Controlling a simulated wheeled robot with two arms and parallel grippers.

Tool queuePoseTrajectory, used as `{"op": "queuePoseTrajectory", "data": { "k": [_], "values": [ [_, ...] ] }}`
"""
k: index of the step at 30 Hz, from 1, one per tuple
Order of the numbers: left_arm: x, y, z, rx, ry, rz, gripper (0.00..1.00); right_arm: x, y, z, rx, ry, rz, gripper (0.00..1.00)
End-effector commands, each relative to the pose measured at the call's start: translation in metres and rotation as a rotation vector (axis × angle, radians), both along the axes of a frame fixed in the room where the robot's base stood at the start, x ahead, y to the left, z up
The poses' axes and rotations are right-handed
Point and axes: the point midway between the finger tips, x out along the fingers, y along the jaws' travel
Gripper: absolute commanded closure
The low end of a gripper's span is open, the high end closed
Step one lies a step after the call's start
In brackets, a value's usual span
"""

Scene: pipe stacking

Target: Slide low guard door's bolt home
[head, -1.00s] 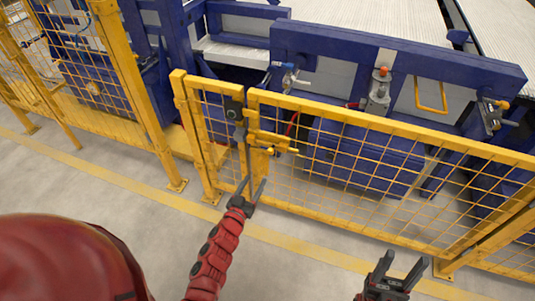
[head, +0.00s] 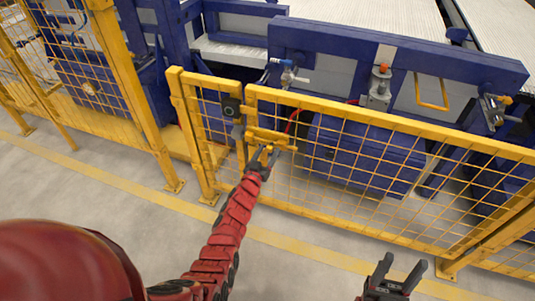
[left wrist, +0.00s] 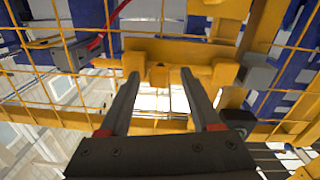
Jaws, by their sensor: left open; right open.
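The low guard door (head: 370,165) is a yellow mesh panel, standing in line with the short fixed panel to its left. Its yellow bolt (head: 272,139) sits near the top left corner of the door. In the left wrist view the bolt's yellow bar (left wrist: 185,52) runs across, with a small yellow knob (left wrist: 158,75) below it. My left gripper (head: 267,153) is open at the bolt; in the wrist view its fingertips (left wrist: 160,76) stand on either side of the knob. Contact cannot be told. My right gripper (head: 398,271) is open and empty at the bottom, away from the door.
A dark latch box (head: 231,107) sits on the post left of the bolt. A red hose (head: 292,121) and blue machinery (head: 365,155) lie behind the mesh. The grey floor in front, with a yellow line (head: 310,255), is clear.

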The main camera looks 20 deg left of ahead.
Motion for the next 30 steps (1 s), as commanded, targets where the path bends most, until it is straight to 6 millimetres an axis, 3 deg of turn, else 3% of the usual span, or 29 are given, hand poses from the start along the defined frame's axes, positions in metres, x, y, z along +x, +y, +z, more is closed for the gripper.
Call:
{"op": "queuePoseTrajectory", "data": {
  "k": [4,15,30],
  "values": [
    [-0.0003,0.0,-0.0002,-0.001,0.001,0.0,0.37,0.0,0.0,0.0003,0.0,0.0,0.0,0.43],
    [-0.0006,-0.0002,-0.0005,-0.001,0.001,0.0,1.0,0.0,0.0,0.0003,0.0,0.0,0.0,0.43],
    [-0.0007,-0.0003,-0.0007,-0.001,0.001,0.0,1.0,0.0,0.0,0.0002,0.0,0.0,0.0,0.43]
  ]
}}
